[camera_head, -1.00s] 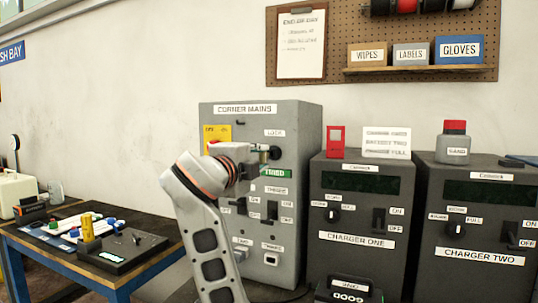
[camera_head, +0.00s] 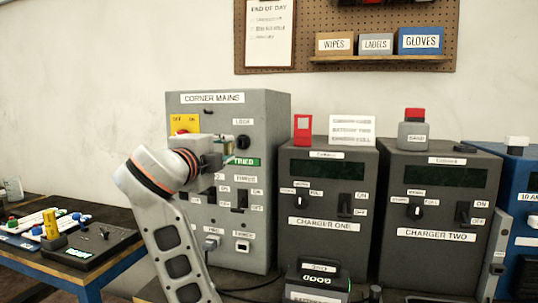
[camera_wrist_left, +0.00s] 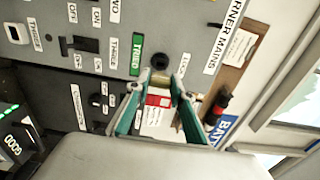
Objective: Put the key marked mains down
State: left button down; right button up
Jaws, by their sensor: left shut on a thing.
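My left gripper (camera_head: 228,149) is shut in front of the grey corner mains box (camera_head: 265,200), just left of its round black lock (camera_head: 243,142) and above the green tried label. A small, pale brass-coloured piece shows at its fingertips; I take it for the key marked mains, but its marking cannot be read. In the left wrist view the teal fingers (camera_wrist_left: 160,80) point at the panel near the lock label, and the key is hard to make out between them. My right gripper is not in view.
Charger one (camera_head: 328,215) and charger two (camera_head: 435,215) stand right of the mains box. A red block (camera_head: 302,129) and white card (camera_head: 352,130) sit on charger one. At left is a blue-framed table (camera_head: 62,268) with a dark tray (camera_head: 85,252); little bare top shows.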

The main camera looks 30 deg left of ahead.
pick_arm(q)
jog(key=shift+f, duration=0.1)
jog(key=shift+a+f+y, duration=0.15)
jog(key=shift+f+y, duration=0.15)
jog(key=s+d+f+n+g+y+p, duration=0.1)
jog(key=s+f+p, duration=0.15)
jog(key=f, duration=0.45)
jog(key=s+d+f+n+y+p, duration=0.1)
jog(key=f+y+p, duration=0.15)
jog(key=f, duration=0.45)
jog(key=s+d+f+m+t+h+p, duration=0.1)
jog(key=s+d+f+m+h+p, duration=0.3)
jog(key=s+d+f+h, duration=0.4)
jog(key=s+d+f+p, duration=0.1)
jog(key=s+d+f, duration=0.5)
jog(key=s+d, duration=0.1)
jog(key=shift+d+f+m, duration=0.2)
jog(key=shift+d+m, duration=0.1)
jog(key=shift+d, duration=0.1)
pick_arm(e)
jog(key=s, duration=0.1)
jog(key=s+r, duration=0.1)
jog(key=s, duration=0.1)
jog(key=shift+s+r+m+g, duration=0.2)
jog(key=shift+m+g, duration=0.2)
